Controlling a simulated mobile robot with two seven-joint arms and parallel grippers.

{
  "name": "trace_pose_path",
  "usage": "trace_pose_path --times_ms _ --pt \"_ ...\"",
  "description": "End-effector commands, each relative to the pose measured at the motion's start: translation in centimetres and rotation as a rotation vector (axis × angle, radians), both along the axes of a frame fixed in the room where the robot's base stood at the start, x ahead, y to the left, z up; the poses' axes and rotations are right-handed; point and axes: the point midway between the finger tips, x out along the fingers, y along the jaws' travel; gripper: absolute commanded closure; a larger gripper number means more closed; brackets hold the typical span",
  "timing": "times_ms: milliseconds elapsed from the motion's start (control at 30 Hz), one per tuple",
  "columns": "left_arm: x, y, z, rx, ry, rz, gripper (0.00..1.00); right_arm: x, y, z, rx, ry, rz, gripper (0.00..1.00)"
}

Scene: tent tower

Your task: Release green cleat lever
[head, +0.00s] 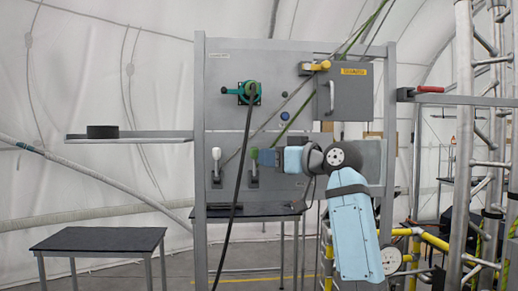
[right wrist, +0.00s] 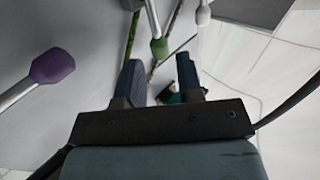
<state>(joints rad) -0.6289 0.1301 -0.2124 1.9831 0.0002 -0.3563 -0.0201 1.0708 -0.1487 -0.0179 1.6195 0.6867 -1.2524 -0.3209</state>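The green cleat lever (head: 254,166) stands upright on the grey panel in the head view. Its green tip shows in the right wrist view (right wrist: 159,47), just beyond and roughly between my fingertips. My right gripper (head: 264,157) comes in from the right in the head view, its fingertips close to the green tip. In the right wrist view the gripper (right wrist: 159,75) is open, with an empty gap between its two fingers. I cannot tell whether a finger touches the lever. My left gripper is not in view.
A white-tipped lever (head: 216,160) stands left of the green one. A purple-tipped lever (right wrist: 52,66) shows only in the right wrist view. A black cable (head: 243,140) hangs between the white and green levers. A grey box (head: 345,97) is mounted above my arm.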

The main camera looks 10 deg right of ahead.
Motion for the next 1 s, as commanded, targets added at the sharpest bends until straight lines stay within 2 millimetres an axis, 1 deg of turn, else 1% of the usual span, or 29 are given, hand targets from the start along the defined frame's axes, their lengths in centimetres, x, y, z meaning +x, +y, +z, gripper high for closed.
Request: trace_pose_path --times_ms 33,100,233,400,633,667,700,767,800,1000 --pt "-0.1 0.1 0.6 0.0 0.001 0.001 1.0 0.7 0.7 0.3 0.001 0.003 0.002 0.66" --pt "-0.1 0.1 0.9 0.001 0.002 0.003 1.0 1.4 1.5 0.3 0.001 0.003 0.002 0.66" --pt "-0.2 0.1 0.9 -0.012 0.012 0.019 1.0 2.4 2.4 0.1 0.001 0.002 0.0 0.66" --pt "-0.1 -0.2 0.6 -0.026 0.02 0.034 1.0 2.9 2.9 0.0 0.001 -0.001 -0.001 0.66" --pt "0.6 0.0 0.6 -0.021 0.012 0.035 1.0 2.9 2.9 0.0 0.001 -0.001 -0.001 0.66" --pt "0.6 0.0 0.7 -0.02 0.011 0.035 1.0 2.9 2.9 0.0 0.001 -0.001 -0.001 0.73" --pt "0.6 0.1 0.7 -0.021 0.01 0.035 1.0 2.9 2.9 0.0 0.001 -0.001 -0.001 0.82" --pt "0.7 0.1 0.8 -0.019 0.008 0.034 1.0 2.9 2.9 0.0 0.001 -0.001 -0.001 0.96" --pt "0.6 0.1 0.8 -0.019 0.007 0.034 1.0 2.9 2.9 0.0 0.001 -0.001 -0.001 1.0" --pt "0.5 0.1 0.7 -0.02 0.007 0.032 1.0 2.9 2.8 -0.1 0.0 -0.006 -0.001 1.0"
